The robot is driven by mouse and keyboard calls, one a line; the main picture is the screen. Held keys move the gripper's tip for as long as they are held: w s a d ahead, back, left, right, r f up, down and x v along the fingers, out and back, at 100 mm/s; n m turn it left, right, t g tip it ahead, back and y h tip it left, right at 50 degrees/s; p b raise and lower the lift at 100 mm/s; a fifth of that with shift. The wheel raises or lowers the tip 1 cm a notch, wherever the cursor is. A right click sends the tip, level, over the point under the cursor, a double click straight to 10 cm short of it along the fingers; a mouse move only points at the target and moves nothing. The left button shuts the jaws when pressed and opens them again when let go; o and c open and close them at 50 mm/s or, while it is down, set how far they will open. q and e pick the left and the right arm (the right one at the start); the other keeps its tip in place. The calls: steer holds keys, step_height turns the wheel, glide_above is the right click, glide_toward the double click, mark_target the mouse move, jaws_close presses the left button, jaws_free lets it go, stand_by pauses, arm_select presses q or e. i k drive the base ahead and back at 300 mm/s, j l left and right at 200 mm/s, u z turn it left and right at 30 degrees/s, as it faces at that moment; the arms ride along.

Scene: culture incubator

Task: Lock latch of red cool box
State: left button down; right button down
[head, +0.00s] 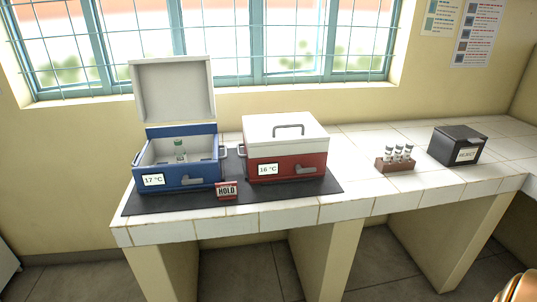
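The red cool box (290,166) stands on a dark mat on the tiled counter. Its white lid (284,130) is down and has a grey carry handle on top. A grey latch lever (306,170) sits on the right part of its red front and points roughly sideways. I cannot tell from this view whether it is engaged. A label (268,170) beside it reads 16 °C.
A blue cool box (210,172) labelled 17 °C stands to the left with its lid (173,90) raised and a vial inside. A red HOLD sign (227,190) stands before the boxes. A vial rack (395,165) and black box (456,144) stand to the right.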

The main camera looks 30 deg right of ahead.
mark_target(299, 169)
steer(key=z, duration=1.3)
